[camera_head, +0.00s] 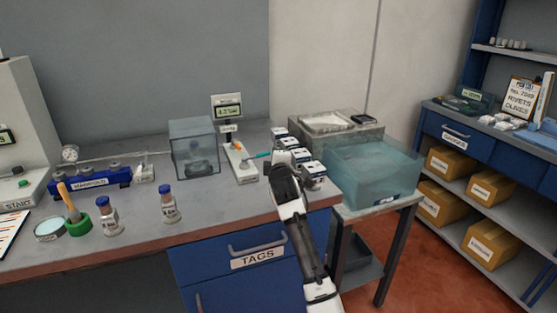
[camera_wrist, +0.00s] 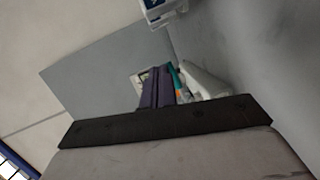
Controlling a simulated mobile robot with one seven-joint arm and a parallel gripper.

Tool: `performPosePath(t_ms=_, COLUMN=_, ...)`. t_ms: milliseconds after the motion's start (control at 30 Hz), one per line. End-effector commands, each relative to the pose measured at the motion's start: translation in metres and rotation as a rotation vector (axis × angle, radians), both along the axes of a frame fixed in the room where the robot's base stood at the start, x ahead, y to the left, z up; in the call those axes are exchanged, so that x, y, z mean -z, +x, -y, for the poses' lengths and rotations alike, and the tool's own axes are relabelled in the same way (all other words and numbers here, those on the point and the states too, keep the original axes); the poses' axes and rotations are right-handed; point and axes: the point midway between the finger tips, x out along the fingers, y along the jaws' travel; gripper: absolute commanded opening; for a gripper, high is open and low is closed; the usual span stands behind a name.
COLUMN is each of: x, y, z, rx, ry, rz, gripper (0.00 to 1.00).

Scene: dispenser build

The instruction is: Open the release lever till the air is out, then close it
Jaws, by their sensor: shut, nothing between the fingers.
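The release valve is a pale block (camera_head: 240,162) with an orange detail, standing on the bench right of the clear box. Its teal lever (camera_head: 262,155) sticks out to the right. In the wrist view the teal lever (camera_wrist: 175,80) shows just beside my gripper (camera_wrist: 155,73), with a pale body (camera_wrist: 204,80) to its right. My gripper's dark fingers are together and hold nothing. Whether they touch the lever I cannot tell. In the head view my arm hides the fingertips. A small display (camera_head: 227,107) stands behind the block; its digits are too small to read surely.
A clear box (camera_head: 194,134) with a dark item inside stands left of the block. Blue-capped bottles (camera_head: 170,206) and a blue manifold (camera_head: 90,181) are further left. A teal translucent tub (camera_head: 375,177) stands on a side table at right. The bench front is partly clear.

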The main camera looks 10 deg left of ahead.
Motion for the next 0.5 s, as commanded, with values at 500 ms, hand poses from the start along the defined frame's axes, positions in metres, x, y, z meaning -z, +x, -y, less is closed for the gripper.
performPosePath(t_ms=500, x=-0.012, y=-0.017, z=0.092, rx=0.0, ry=0.001, rz=0.0, gripper=0.0)
